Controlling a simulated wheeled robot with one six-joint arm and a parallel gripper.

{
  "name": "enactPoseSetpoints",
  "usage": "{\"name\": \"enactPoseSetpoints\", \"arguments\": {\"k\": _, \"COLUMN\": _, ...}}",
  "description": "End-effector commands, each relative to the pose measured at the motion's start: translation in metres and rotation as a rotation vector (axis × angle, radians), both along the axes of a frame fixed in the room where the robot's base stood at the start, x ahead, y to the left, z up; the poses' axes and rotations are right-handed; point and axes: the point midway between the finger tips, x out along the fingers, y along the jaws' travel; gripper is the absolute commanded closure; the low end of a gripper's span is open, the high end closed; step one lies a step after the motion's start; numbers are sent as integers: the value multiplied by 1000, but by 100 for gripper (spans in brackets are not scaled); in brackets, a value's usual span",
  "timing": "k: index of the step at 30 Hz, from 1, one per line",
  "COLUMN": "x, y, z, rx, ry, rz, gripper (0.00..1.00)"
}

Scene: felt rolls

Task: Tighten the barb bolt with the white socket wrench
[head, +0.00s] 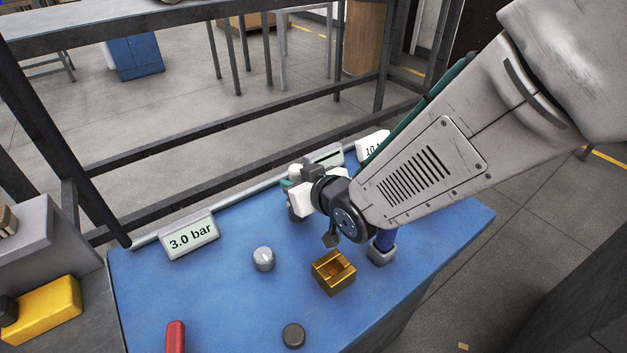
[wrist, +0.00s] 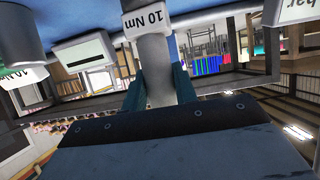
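My gripper (head: 306,192) is over the back middle of the blue bench. In the wrist view its two teal fingers (wrist: 159,92) stand on either side of a pale grey-white shaft, apparently the white socket wrench (wrist: 159,68), and seem to press on it. The shaft has a white "10 Nm" label (wrist: 149,18). In the head view a white part, probably the same wrench (head: 303,200), shows beside my gripper. The wrench's working end is hidden. I cannot tell for sure which part is the barb bolt.
The blue bench (head: 225,290) holds a "3.0 bar" sign (head: 190,236), a grey knob (head: 263,259), a brass block (head: 333,272), a dark puck (head: 293,335), a red handle (head: 175,337) and a blue piece with grey base (head: 382,250). A dark frame (head: 230,130) runs behind.

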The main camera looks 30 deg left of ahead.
Motion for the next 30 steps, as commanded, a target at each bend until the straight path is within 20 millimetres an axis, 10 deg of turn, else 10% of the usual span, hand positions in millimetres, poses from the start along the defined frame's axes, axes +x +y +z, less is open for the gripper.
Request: {"name": "enactPoseSetpoints", "arguments": {"k": 30, "x": 0, "y": 0, "z": 46, "rx": 2, "ry": -3, "rz": 0, "gripper": 100}}
